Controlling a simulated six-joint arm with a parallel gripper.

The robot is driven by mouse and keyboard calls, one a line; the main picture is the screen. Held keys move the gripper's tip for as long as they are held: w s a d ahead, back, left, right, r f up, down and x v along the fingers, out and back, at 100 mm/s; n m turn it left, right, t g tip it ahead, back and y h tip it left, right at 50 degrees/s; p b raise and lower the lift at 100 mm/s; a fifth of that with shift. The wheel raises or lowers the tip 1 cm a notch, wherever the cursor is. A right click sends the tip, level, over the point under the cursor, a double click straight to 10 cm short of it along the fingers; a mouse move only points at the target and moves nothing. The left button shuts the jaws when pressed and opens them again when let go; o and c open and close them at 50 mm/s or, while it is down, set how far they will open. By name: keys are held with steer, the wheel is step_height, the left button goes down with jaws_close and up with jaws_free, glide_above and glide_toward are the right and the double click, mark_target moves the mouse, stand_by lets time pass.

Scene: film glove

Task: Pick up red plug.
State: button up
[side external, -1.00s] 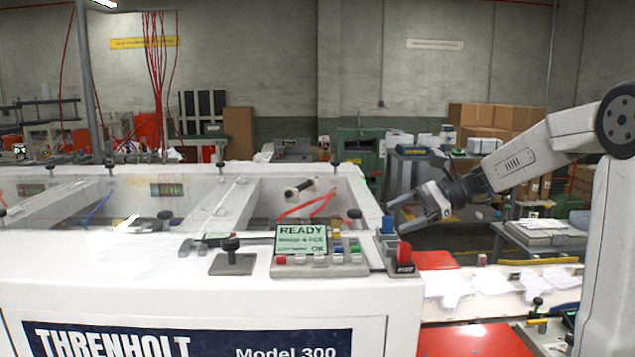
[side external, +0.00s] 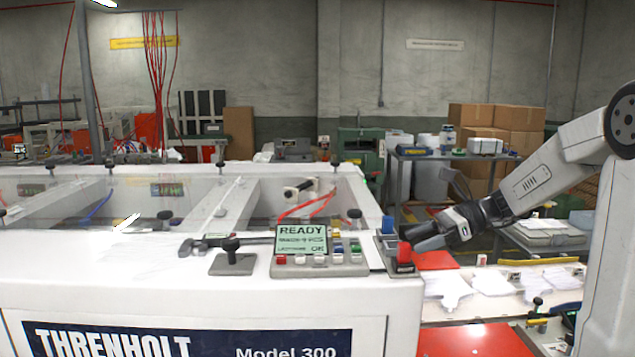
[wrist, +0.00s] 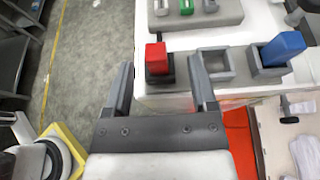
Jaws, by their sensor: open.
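The red plug (side external: 404,251) stands upright in a dark base at the right end of the white machine's top, and it shows in the wrist view (wrist: 156,52) too. My gripper (side external: 416,240) is open and empty, just right of the plug in the side view. In the wrist view my gripper (wrist: 160,70) has one finger on each side of the plug, with gaps on both sides. I cannot tell how far the fingertips reach down around it.
A blue plug (wrist: 284,48) stands in a grey socket, with an empty grey socket (wrist: 215,62) between it and the red plug. A button panel with a READY display (side external: 302,240) is to the left. The machine top's edge is close by.

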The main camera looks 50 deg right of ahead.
mark_target(398, 249)
steer(key=shift+w+a+f, duration=0.1)
steer(key=shift+a, duration=0.05)
steer(key=shift+x, duration=2.55)
steer(key=shift+a, duration=0.15)
jaws_close()
